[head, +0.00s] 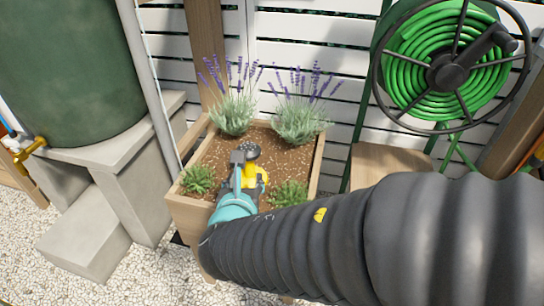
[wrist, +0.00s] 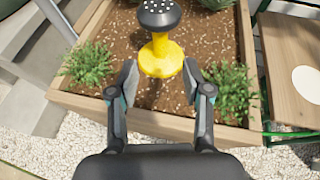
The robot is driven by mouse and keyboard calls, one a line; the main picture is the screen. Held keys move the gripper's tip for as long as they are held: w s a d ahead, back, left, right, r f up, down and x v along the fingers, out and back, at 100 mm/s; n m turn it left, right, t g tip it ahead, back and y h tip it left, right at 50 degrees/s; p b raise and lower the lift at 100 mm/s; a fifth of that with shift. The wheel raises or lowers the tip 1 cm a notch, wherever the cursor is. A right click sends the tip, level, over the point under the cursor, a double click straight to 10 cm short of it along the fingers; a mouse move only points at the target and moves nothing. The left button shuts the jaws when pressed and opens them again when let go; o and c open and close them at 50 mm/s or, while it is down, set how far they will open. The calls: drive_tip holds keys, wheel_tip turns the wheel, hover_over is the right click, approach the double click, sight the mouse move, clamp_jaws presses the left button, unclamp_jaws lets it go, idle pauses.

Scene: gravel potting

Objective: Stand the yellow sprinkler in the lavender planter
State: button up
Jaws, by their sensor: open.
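The yellow sprinkler (wrist: 161,58) stands upright on the brown soil of the lavender planter (wrist: 150,120), between two small green plants. Its dark perforated head (wrist: 159,14) is on top. In the head view the sprinkler (head: 262,177) is partly hidden by my gripper (head: 247,172). In the wrist view my gripper (wrist: 160,82) is open, with its fingers apart on the near side of the yellow base; whether a finger touches it I cannot tell. The planter (head: 188,211) is a wooden box with two lavender plants (head: 234,110) at its back.
A green hose reel (head: 447,62) stands at the right by a white slatted fence. A green tank (head: 68,70) on a concrete stand (head: 110,160) is at the left. A wooden surface (wrist: 290,70) lies right of the planter. Gravel (head: 60,275) covers the ground.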

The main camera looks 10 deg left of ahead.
drive_tip(key=w+d+r+m+g+h, duration=0.1)
drive_tip(key=d+m+g+h, duration=0.4)
drive_tip(key=d+m, duration=1.25)
drive_tip(key=s+d+r+m+g+y, duration=0.2)
drive_tip(key=s+d+m, duration=0.9)
drive_tip(key=m, duration=0.9)
drive_tip(key=shift+d+g+y, duration=0.4)
drive_tip(key=shift+d, duration=0.05)
drive_tip(key=shift+r, duration=0.1)
drive_tip(key=shift+c, duration=0.7)
